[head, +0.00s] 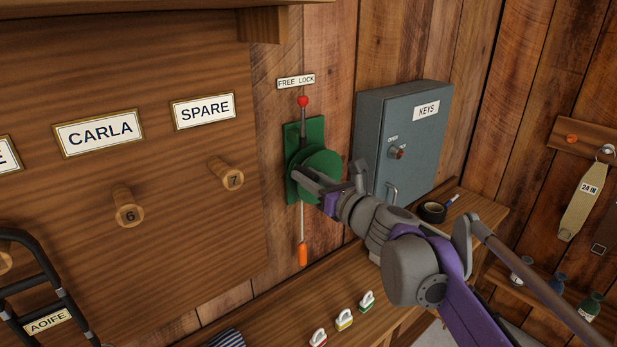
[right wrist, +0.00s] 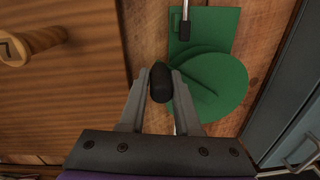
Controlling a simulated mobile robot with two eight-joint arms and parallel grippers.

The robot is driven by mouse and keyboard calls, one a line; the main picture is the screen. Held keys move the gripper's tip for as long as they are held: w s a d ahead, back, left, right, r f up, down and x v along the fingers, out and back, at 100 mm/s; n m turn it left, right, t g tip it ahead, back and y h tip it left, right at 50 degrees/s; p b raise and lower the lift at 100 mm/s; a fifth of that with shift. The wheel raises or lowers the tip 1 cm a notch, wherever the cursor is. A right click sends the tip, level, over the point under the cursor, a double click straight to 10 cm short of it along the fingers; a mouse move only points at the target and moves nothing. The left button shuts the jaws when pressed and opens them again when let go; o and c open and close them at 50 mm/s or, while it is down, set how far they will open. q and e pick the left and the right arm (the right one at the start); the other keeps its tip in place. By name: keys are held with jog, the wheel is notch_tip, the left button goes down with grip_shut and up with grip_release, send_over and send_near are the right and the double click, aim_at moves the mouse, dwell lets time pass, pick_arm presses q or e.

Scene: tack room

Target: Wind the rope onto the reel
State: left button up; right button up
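The green reel (head: 320,160) is mounted on a green backplate on the plank wall, below the FREE LOCK label (head: 296,81). A lever with a red knob (head: 303,102) points up above it. The thin pale rope (head: 302,228) hangs straight down from the reel to an orange end piece (head: 303,255). My right gripper (head: 302,177) is at the front of the reel. In the right wrist view its fingers (right wrist: 161,80) close on both sides of the reel's black crank knob (right wrist: 160,92), left of the green disc (right wrist: 215,85). My left gripper is out of view.
A grey KEYS cabinet (head: 400,140) stands close right of the reel. Wooden pegs (head: 128,207) stick out of the board at left.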

grip_shut()
dwell(1.0)
